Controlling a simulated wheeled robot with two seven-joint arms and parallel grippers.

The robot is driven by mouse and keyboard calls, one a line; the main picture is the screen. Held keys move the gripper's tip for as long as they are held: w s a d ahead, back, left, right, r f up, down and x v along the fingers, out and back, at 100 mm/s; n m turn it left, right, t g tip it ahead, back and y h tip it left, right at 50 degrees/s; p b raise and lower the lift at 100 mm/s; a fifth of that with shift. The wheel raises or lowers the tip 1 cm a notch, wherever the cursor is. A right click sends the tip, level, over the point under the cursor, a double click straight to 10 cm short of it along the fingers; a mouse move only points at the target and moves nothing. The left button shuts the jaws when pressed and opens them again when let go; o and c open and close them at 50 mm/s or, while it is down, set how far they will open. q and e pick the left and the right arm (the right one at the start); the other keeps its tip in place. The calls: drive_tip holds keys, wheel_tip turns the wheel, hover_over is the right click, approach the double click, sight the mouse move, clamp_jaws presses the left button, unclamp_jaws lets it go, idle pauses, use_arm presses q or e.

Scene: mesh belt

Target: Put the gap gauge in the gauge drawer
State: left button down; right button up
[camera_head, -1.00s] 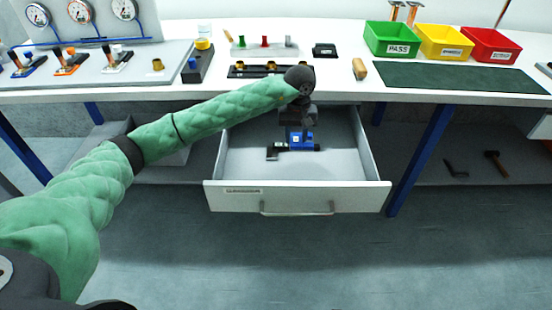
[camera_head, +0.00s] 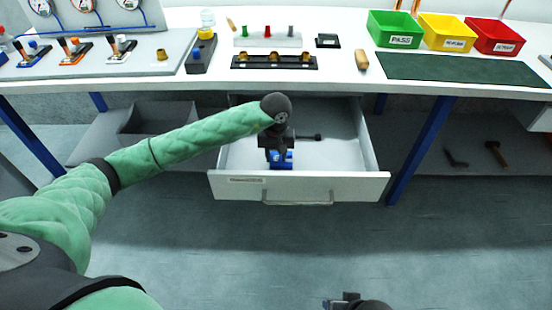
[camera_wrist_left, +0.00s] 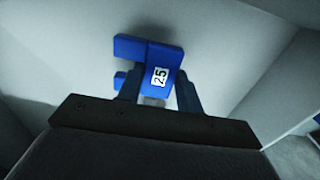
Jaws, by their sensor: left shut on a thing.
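The gap gauge is a blue block (camera_head: 284,162) with a white label reading 25 in the left wrist view (camera_wrist_left: 160,76). My left gripper (camera_head: 280,150) is shut on it; the two dark fingers (camera_wrist_left: 160,92) flank the block. The gauge drawer (camera_head: 225,184) is pulled open under the bench, a light grey box with a bar handle. The gripper and gauge are inside its outline, near the front wall. I cannot tell whether the gauge touches the floor. Part of my right gripper (camera_head: 346,300) shows at the bottom edge; its fingers are unclear.
A dark rod-like thing (camera_head: 308,137) lies in the drawer behind the gripper, partly hidden. The white bench top (camera_head: 340,82) overhangs the drawer's back. Blue bench legs (camera_head: 421,146) stand on both sides. The drawer's right part is clear.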

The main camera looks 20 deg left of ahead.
use_arm(q)
wheel_tip(320, 180, down, 2)
drive_tip(key=shift+f, duration=0.1)
use_arm(e)
drive_tip(key=shift+s+d+r, duration=0.2)
drive_tip(key=shift+d+r, duration=0.25)
drive_tip(key=shift+r, duration=0.1)
use_arm(q)
drive_tip(key=shift+f, duration=0.15)
use_arm(e)
drive_tip(key=shift+w+a+f, duration=0.1)
drive_tip(key=shift+f, duration=0.15)
use_arm(q)
drive_tip(key=c, duration=0.9)
unclamp_jaws()
use_arm(e)
drive_tip(key=shift+w, duration=0.1)
